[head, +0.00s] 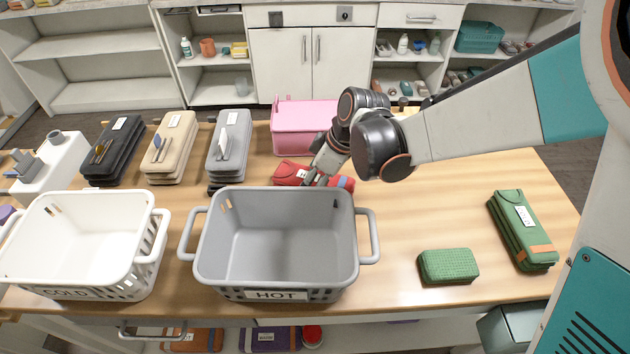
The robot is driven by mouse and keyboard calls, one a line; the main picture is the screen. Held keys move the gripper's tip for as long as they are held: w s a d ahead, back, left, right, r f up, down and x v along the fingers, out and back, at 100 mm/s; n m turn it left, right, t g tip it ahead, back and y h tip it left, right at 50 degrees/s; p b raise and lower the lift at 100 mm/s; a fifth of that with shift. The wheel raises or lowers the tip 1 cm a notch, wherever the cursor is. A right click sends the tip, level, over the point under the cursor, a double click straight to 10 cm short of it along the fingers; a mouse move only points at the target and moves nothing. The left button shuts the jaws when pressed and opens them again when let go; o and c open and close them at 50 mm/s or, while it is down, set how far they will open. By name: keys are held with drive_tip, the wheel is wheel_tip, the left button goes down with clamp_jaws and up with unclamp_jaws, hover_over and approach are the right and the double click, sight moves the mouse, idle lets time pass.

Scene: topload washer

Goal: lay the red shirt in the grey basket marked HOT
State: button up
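The grey basket (275,192) marked HOT stands at the front middle of the table, and the part of its inside that I see is empty. A folded red cloth (288,172) with a white label and a blue patch at its right end lies just behind the basket; it looks like the red shirt. The basket's rear rim hides its lower front. My gripper (312,179) points down at the red cloth from the upper right, its fingers over the cloth's middle. The fingertips are partly hidden, so I cannot tell whether they grip it.
A white basket (154,225) marked COLD stands left of the grey one. A pink bin (300,115) stands behind the red cloth. Folded black, beige and grey stacks (229,142) lie at the back left. Green folded cloths (448,265) lie right. The table between is clear.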

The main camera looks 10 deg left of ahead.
drive_tip(key=shift+c, duration=0.2)
drive_tip(key=c, duration=1.3)
